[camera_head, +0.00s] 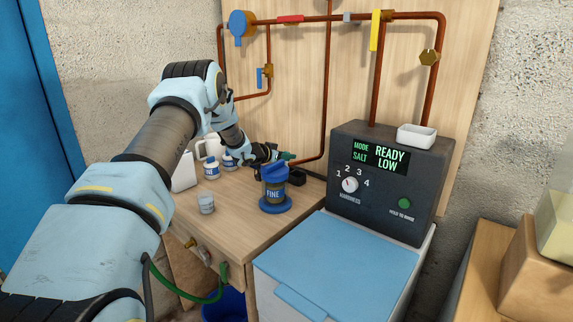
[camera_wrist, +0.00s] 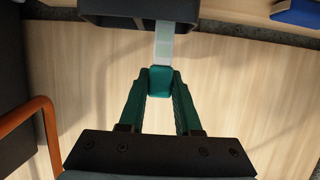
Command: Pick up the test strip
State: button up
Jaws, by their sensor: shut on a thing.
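The test strip (camera_wrist: 163,45) is a narrow pale strip with faint squares along it, seen in the wrist view. My gripper (camera_wrist: 160,80) has green fingers, and their tips are shut on the near end of the strip. The far end of the strip overlaps a dark holder (camera_wrist: 120,20) at the top of the wrist view; I cannot tell whether it is still inside it. In the head view my gripper (camera_head: 287,157) is over the back of the wooden bench, behind the FINE canister (camera_head: 274,192). The strip cannot be made out there.
Small jars, one a grey cup (camera_head: 206,203), and white jugs (camera_head: 184,172) stand on the bench (camera_head: 235,225) left of the canister. The dark control box (camera_head: 385,195) with a white tray (camera_head: 416,136) stands right. Copper pipes (camera_head: 326,90) run behind.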

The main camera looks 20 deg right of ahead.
grip_shut()
